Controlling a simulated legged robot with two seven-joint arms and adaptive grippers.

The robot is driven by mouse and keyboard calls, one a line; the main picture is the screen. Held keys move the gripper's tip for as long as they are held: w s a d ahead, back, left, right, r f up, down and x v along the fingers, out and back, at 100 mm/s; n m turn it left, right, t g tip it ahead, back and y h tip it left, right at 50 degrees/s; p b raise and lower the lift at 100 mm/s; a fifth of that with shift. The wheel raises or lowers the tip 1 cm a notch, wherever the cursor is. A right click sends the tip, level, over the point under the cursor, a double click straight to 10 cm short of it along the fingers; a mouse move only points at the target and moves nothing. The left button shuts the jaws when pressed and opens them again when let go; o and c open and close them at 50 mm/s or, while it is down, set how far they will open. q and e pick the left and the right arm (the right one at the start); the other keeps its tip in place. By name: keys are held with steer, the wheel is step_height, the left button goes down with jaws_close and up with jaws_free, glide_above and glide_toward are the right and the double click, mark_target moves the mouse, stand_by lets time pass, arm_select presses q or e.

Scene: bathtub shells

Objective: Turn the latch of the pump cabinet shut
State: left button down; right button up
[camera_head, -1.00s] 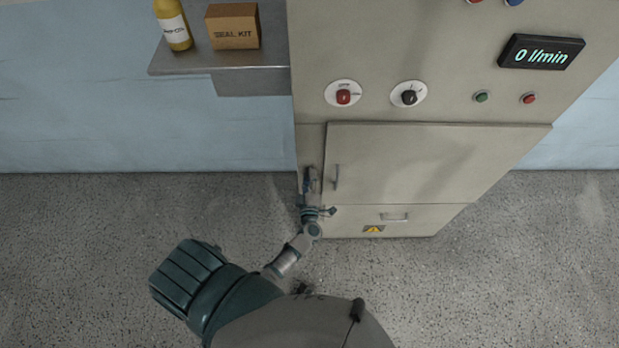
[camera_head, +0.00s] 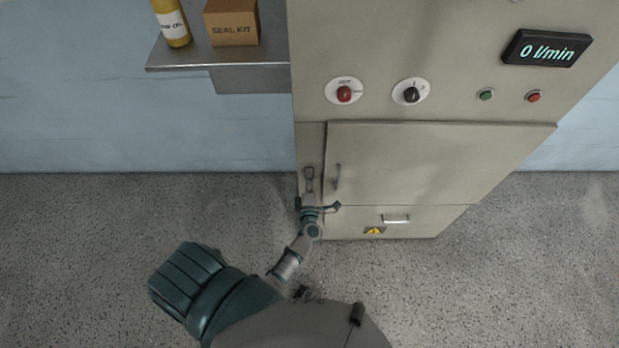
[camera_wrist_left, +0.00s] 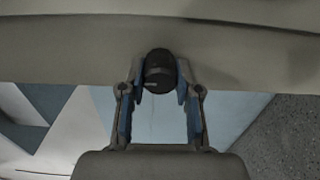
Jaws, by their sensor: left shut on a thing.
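The pump cabinet (camera_head: 435,160) is beige, and its door stands flush with the front as far as I can tell. The latch (camera_head: 310,173) is a small grey piece on the narrow strip left of the door. My left gripper (camera_head: 309,190) is at the latch, low on the cabinet's left edge. In the left wrist view, my left gripper (camera_wrist_left: 160,80) is shut on a dark rounded end of the latch (camera_wrist_left: 159,66), between its blue-lined fingers. The latch's exact angle is hard to tell. My right gripper is out of view.
A vertical door handle (camera_head: 338,176) is just right of the latch. Above are a red knob (camera_head: 344,93), a black knob (camera_head: 411,94) and a display (camera_head: 545,48) reading 0 l/min. A shelf (camera_head: 215,62) holds a bottle and a seal kit box. The floor is clear.

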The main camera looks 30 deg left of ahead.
arm_select(q)
steer(key=shift+s+f, duration=0.2)
steer(key=shift+f, duration=0.2)
steer(key=c, duration=1)
jaws_free()
steer(key=shift+o, duration=1)
steer(key=shift+w+r, duration=0.1)
steer(key=shift+r, duration=0.05)
steer(key=v, duration=1.2)
steer(key=shift+d, duration=0.1)
